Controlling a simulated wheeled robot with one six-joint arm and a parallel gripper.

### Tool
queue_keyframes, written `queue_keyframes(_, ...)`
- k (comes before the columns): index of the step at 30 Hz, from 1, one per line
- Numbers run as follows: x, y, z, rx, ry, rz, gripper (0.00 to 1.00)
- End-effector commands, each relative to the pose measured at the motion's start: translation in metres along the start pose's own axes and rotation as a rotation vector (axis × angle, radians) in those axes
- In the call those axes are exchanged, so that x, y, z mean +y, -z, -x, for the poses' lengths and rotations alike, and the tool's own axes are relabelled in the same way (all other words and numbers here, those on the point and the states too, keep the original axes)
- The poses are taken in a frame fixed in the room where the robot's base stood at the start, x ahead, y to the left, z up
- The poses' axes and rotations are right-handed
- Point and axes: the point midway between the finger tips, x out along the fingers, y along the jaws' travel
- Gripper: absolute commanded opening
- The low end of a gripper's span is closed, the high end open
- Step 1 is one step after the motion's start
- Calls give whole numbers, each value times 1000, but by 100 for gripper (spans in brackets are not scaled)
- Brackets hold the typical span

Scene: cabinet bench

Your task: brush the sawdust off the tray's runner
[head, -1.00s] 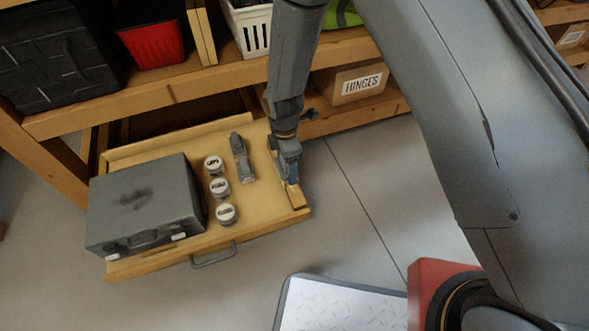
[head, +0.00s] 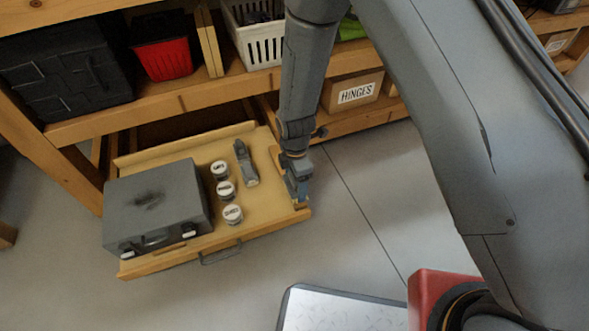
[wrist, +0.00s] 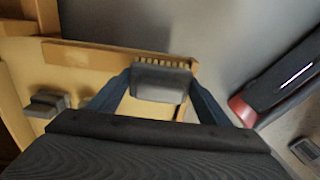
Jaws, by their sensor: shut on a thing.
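The wooden tray (head: 262,226) is pulled out from under the bench. Its right edge strip, which looks like the runner (wrist: 85,54), passes under the brush in the wrist view. My gripper (head: 301,198) is at the tray's front right corner, pointing down. It is shut on a brush with a grey back (wrist: 160,82), and the brush's bristles (wrist: 165,61) show just beyond the back. The bristles are at the strip, but I cannot tell whether they touch it. No sawdust can be made out for sure.
On the tray stand a grey metal case (head: 157,205), three white-lidded jars (head: 226,189) and a grey tool (head: 245,164). A HINGES box (head: 353,92) sits on the lower shelf. Open floor (head: 365,170) lies right of the tray.

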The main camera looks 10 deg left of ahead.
Motion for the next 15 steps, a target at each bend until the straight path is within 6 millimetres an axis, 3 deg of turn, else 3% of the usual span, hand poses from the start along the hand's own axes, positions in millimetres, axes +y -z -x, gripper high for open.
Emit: queue_keyframes(15,0,-1,51,0,-1,-3,47)
